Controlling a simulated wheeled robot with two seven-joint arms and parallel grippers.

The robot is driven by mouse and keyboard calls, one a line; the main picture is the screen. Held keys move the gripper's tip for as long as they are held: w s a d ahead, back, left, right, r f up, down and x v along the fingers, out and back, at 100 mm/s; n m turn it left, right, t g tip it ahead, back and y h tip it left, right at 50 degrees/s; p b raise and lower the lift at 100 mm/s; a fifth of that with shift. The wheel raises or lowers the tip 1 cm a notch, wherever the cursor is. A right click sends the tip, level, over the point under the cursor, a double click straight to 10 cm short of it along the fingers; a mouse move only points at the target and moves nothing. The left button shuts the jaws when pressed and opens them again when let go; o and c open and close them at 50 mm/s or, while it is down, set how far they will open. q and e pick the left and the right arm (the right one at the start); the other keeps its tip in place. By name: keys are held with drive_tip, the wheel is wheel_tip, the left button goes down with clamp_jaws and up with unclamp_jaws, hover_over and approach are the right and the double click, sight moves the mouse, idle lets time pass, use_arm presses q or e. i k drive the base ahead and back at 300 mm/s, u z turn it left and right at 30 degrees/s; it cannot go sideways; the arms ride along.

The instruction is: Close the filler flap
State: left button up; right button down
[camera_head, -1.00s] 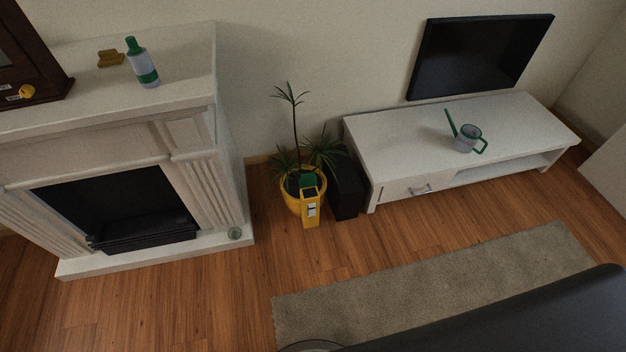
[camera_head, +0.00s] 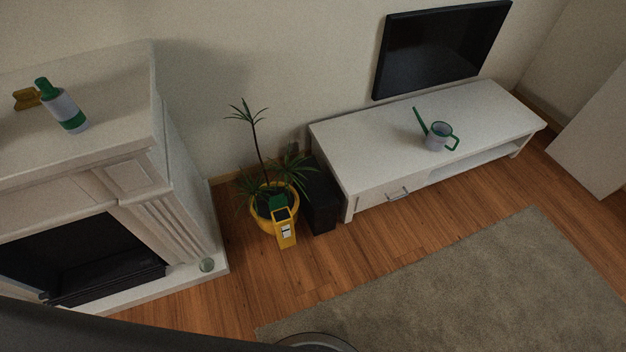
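A yellow plant pot (camera_head: 262,222) stands on the wood floor between the fireplace and the low white TV bench, with a spiky plant in it. On its front is a yellow filler box (camera_head: 286,236) with a small pale panel. A green flap (camera_head: 278,202) stands raised at the back of the box's top. A dark area in front of it looks like the filler opening, so the flap appears open. Fine detail is too small to tell. Neither of my grippers is in view.
A black box (camera_head: 321,200) stands close to the pot's right. The fireplace (camera_head: 185,225) is at the left, with a glass (camera_head: 207,265) on its hearth. A watering can (camera_head: 437,137) sits on the TV bench (camera_head: 365,150). A grey rug (camera_head: 450,280) and clear floor lie in front.

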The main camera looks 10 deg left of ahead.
sight(276, 202)
drive_tip(key=z, duration=0.15)
drive_tip(key=i, duration=0.85)
drive_tip(key=u, duration=0.85)
drive_tip(key=i, duration=0.55)
drive_tip(key=u, duration=0.7)
